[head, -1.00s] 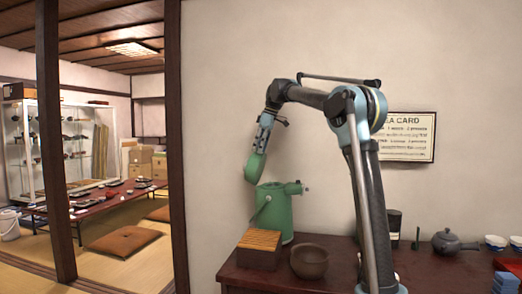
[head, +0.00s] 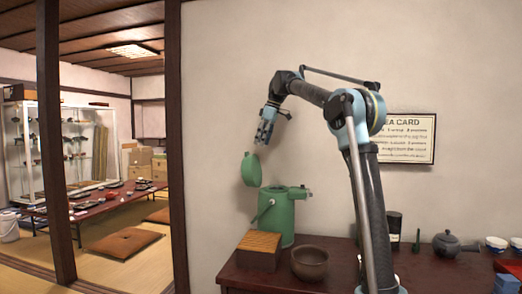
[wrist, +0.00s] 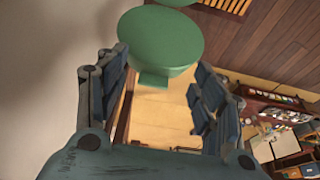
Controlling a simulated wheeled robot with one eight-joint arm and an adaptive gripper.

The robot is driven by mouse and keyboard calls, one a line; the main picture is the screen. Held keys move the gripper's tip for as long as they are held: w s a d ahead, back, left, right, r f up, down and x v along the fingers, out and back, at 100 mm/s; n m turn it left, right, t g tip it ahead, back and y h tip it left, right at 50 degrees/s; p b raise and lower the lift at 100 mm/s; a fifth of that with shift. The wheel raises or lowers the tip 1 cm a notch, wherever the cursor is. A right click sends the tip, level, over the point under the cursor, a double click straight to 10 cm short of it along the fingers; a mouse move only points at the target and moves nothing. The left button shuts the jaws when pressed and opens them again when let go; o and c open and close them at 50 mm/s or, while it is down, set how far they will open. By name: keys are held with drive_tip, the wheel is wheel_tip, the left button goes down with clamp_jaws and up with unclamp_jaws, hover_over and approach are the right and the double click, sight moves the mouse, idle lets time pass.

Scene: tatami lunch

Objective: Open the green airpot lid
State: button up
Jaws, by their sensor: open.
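The green airpot (head: 276,216) stands upright on the dark table, with its spout to the right. Its round green lid (head: 251,169) is swung up and stands steeply on the left side of the rim, clear of the top opening. The lid also shows large in the wrist view (wrist: 160,36), just beyond the fingers. My gripper (head: 264,138) is above the lid, apart from it in the head view. Its fingers are spread, with nothing held between them. The airpot body is mostly out of the wrist view.
A wooden box with a slatted top (head: 259,247) and a brown bowl (head: 310,263) stand in front of the airpot. A dark teapot (head: 447,243) and white-and-blue cups (head: 497,243) are at the right. The wall is close behind; the air left of the lid is free.

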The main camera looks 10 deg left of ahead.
drive_tip(key=v, duration=0.8)
